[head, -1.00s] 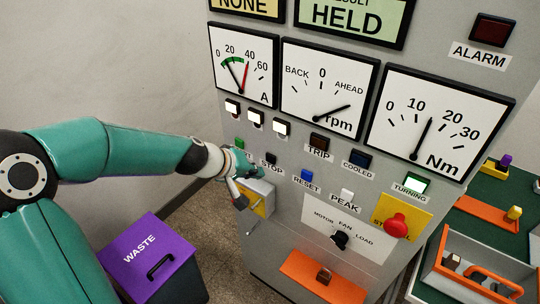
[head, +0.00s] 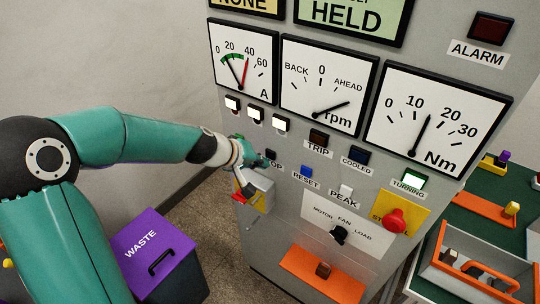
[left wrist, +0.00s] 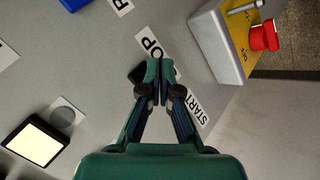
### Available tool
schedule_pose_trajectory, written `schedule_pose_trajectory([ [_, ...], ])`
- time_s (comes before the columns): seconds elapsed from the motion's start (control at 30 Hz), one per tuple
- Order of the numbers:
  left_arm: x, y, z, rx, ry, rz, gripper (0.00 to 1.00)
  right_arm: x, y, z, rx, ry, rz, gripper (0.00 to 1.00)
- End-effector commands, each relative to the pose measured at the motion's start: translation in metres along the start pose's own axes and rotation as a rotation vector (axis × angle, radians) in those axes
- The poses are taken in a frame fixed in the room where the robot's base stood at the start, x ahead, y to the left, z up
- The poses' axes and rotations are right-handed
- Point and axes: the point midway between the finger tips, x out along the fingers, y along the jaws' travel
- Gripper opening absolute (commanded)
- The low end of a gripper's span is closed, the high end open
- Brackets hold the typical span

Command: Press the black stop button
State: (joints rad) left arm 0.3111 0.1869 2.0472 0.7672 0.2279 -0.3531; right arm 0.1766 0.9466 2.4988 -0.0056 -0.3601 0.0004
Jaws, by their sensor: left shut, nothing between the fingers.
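The black stop button (head: 271,154) is on the grey panel, in the row below the white lamps. In the left wrist view the black button (left wrist: 137,74) shows beside my fingertips, partly covered by them. Its label (left wrist: 153,45) reads "OP", with the rest hidden. My left gripper (head: 257,164) is shut and empty, its tips close to the panel just left of and below the button. In the left wrist view the shut fingertips (left wrist: 160,72) overlap the button's edge. I cannot tell whether they touch it. My right gripper is not in view.
A START label (left wrist: 194,110) is beside the fingers. A box with a red knob (left wrist: 264,36) sticks out from the panel below the gripper. The blue reset button (head: 306,172) is to the right. A purple-lidded waste bin (head: 140,240) stands at lower left.

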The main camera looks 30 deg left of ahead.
Motion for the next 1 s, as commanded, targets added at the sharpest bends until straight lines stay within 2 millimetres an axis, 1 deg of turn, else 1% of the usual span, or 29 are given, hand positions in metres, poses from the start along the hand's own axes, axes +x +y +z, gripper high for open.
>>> schedule_pose_trajectory([
  [0.67,-0.0002,-0.0002,-0.0001,0.0,0.0,0.0,0.0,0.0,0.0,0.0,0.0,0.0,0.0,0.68],
  [1.0,0.004,0.0052,-0.0046,0.0,0.001,0.0,0.0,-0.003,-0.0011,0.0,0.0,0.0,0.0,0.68],
])
